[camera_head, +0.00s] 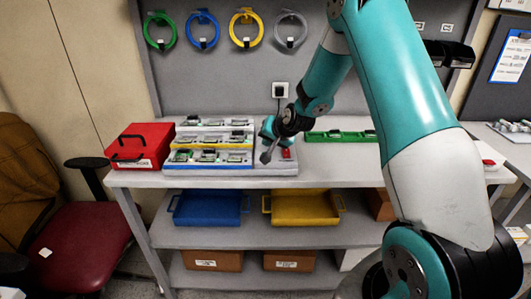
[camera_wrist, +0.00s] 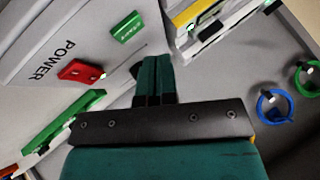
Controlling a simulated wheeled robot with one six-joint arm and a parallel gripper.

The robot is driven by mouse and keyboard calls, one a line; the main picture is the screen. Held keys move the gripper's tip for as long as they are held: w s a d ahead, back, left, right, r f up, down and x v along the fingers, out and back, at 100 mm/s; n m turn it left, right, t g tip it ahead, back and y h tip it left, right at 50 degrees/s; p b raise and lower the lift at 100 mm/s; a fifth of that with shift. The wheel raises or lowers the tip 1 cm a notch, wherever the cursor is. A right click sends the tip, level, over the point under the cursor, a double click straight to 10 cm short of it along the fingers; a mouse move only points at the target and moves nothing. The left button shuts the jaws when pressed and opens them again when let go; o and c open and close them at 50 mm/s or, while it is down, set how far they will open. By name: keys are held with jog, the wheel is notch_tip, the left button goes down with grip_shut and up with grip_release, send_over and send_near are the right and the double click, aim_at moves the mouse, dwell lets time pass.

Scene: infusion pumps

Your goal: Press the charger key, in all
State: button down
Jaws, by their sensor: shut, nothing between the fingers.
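A pale grey panel (camera_wrist: 35,35) marked "POWER" fills the upper left of the wrist view. A red key (camera_wrist: 80,70) sits on it beside that word, and a green key (camera_wrist: 127,27) with small pale lettering sits further along. I cannot read which is the charger key. A red key also shows in the head view (camera_head: 286,154) at the right end of the bench unit. My gripper (camera_wrist: 153,62) is shut and empty, its fingertips close to the panel edge between the keys. In the head view my gripper (camera_head: 266,155) points down over the unit's right part; contact cannot be told.
A tiered rack (camera_head: 210,142) with several pump-like units stands left of my gripper, beside a red case (camera_head: 139,147). A green tray (camera_head: 340,136) lies to the right. The bench front edge (camera_head: 220,182) is clear. Coiled cables (camera_head: 202,29) hang behind.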

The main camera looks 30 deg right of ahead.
jog(key=shift+r+p, duration=1.05)
jog(key=shift+r, duration=0.95)
jog(key=shift+f, duration=0.1)
jog(key=shift+a, duration=0.25)
jog(key=s+a+r+n+g+y, duration=0.1)
jog(key=s+a+r+n, duration=0.1)
jog(key=s+a+r, duration=0.3)
jog(key=s+a+r+n+g+y, duration=0.2)
jog(key=s+a+n, duration=0.15)
jog(key=a, duration=0.45)
jog(key=s+a+r+n+g+y, duration=0.1)
jog(key=s+a+r+n, duration=0.1)
jog(key=s+a+r, duration=0.3)
jog(key=s+a+r+n+g, duration=0.1)
jog(key=s+a+n, duration=0.3)
jog(key=s, duration=0.7)
jog(key=s+a+r+n+g, duration=0.2)
jog(key=s+a+n+g, duration=0.2)
jog(key=s, duration=0.7)
jog(key=shift+s+a, duration=0.2)
jog(key=shift+a, duration=0.1)
